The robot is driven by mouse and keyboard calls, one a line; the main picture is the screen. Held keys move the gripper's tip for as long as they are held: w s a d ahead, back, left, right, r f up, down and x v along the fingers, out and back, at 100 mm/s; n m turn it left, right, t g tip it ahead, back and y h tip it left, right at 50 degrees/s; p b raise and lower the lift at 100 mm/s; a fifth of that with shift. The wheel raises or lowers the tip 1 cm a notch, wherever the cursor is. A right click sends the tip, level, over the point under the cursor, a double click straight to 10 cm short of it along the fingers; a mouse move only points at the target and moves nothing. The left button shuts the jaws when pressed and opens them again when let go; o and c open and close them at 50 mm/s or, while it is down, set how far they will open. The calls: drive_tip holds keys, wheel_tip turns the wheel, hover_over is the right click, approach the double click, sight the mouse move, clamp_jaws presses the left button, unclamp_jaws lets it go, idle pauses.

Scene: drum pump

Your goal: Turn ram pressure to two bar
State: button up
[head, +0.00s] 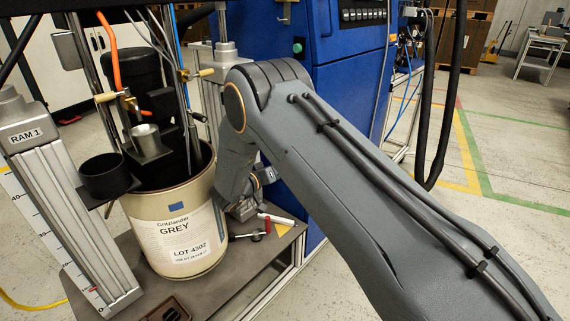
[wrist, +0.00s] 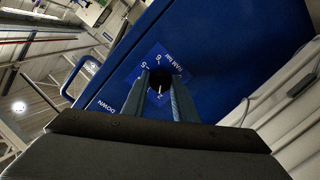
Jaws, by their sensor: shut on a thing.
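The plate reads "RAM bar", with figures such as 5 and 6 legible and "DOWN" to the left. My gripper (wrist: 160,93) is shut on the knob, one finger on each side. A short pale mark shows on the knob between the fingers; its exact reading cannot be told. In the head view my arm hides the knob and the gripper.
A cream drum labelled "GREY" (head: 178,231) stands on a grey platform left of my arm, beside the "RAM 1" column (head: 62,190). Hand tools (head: 262,226) lie near the drum. A blue cabinet (head: 345,85) stands behind my arm. Black cables hang at its right.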

drive_tip(key=shift+a+n, duration=0.15)
drive_tip(key=shift+n, duration=0.15)
drive_tip(key=o, duration=1)
